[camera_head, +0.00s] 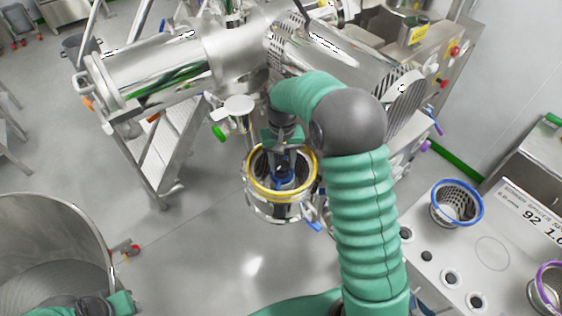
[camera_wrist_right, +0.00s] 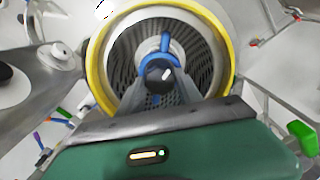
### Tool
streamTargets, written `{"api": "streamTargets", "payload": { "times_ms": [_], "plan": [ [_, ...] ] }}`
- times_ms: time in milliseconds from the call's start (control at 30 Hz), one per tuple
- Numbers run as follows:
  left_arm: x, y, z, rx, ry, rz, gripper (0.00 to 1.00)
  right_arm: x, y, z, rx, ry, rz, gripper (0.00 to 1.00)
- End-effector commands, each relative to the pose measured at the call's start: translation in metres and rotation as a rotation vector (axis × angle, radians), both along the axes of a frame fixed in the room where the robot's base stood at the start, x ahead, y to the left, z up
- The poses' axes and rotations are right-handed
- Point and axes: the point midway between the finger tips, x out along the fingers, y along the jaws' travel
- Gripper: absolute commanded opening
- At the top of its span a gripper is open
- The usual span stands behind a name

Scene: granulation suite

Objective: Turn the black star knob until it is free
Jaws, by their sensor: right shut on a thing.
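The black star knob (camera_wrist_right: 153,74) shows small and dark in the right wrist view, at the middle of a perforated metal basket with a yellow rim (camera_wrist_right: 97,70). A blue part (camera_wrist_right: 165,42) sits around and behind it. In the head view the yellow-rimmed housing (camera_head: 281,208) is at the centre, and the knob is mostly hidden by my gripper. My right gripper (camera_head: 284,168) reaches down into the housing from above and is shut on the knob; it also shows in the right wrist view (camera_wrist_right: 158,78). Part of my left gripper (camera_head: 85,305) shows at the bottom left, its fingers hidden.
A large steel vessel (camera_head: 60,235) stands at the left. At the right, a bench (camera_head: 430,240) holds a blue-rimmed perforated basket (camera_head: 457,207) and a purple-rimmed one (camera_head: 545,290). A steel machine body (camera_head: 160,75) and metal steps (camera_head: 170,150) are behind. Floor left of the housing is clear.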

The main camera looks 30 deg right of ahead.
Motion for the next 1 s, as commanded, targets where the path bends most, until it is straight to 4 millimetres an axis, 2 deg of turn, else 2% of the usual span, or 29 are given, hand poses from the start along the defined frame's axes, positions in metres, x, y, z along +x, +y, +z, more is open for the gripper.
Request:
{"api": "streamTargets", "payload": {
  "times_ms": [600, 1000],
  "plan": [
    [0.0000, 0.0000, 0.0030, 0.000, 0.000, 0.000, 0.34, 0.0024, -0.0026, 0.0033, -0.006, -0.007, 0.553, 0.01],
    [0.0000, 0.0000, 0.0045, 0.000, 0.000, 0.000, 0.34, 0.0022, -0.0023, 0.0024, -0.006, -0.004, 0.746, 0.01]
  ]
}}
